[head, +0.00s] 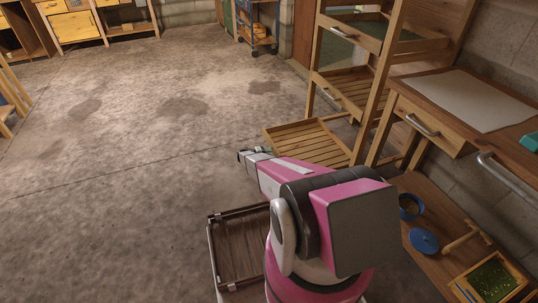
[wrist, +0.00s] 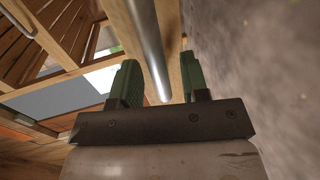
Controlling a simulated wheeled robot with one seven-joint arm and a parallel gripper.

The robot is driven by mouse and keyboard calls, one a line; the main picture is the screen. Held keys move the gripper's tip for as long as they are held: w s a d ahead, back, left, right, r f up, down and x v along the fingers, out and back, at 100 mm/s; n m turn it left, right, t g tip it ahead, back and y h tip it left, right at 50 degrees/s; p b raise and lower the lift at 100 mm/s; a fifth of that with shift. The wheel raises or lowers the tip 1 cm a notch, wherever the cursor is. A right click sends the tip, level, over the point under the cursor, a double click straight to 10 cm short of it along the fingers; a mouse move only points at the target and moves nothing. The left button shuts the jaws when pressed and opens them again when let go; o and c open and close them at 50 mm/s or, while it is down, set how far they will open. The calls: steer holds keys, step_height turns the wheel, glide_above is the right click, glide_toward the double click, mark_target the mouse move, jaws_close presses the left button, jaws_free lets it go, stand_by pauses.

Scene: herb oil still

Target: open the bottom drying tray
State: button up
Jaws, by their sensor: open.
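The drying rack is a wooden frame (head: 375,85) at the right in the head view. Its bottom drying tray (head: 305,145), a slatted wooden tray, sticks well out of the frame near the floor. My gripper (head: 243,156) is at the tray's front left end. In the wrist view my gripper (wrist: 162,85) is open, with its green fingers on either side of a metal bar handle (wrist: 148,45). The bar runs between the fingers; I cannot tell whether either finger touches it. My arm hides part of the tray in the head view.
The middle tray (head: 348,88) with its bar handle is above, and a top tray (head: 362,30) above that. A workbench (head: 462,100) with a drawer stands at the right. A lower shelf holds a blue lid (head: 424,241) and a mallet. The floor (head: 130,130) to the left is clear.

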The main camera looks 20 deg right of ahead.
steer(key=v, duration=1)
steer(key=shift+s, duration=0.1)
